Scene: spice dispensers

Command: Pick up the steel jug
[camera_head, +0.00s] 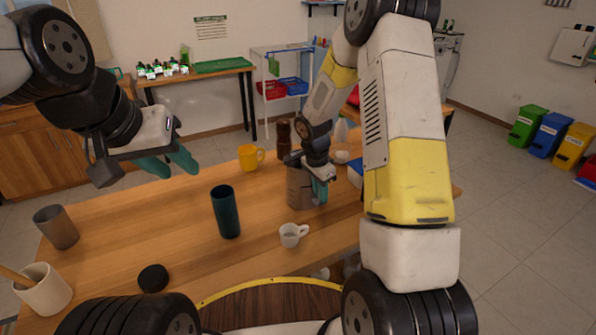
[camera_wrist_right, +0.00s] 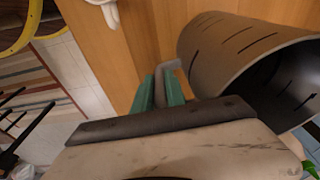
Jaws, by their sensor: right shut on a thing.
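The steel jug (camera_head: 297,188) is a grey-brown metal cylinder standing on the wooden table in the head view. In the right wrist view the jug (camera_wrist_right: 235,48) fills the upper right, with slot-like marks on its wall and its dark mouth facing the camera. My right gripper (camera_head: 321,192) is at the jug's right side. In the right wrist view its green fingers (camera_wrist_right: 160,88) are shut on the jug's grey handle. My left gripper (camera_head: 170,164) is raised over the table's left part, its teal fingers apart and empty.
A dark teal tumbler (camera_head: 226,212) and a white cup (camera_head: 292,235) stand close to the jug. A yellow mug (camera_head: 250,157) and a dark brown grinder (camera_head: 284,138) are behind. A grey cup (camera_head: 57,227), a cream pot (camera_head: 43,289) and a black disc (camera_head: 153,278) are at left.

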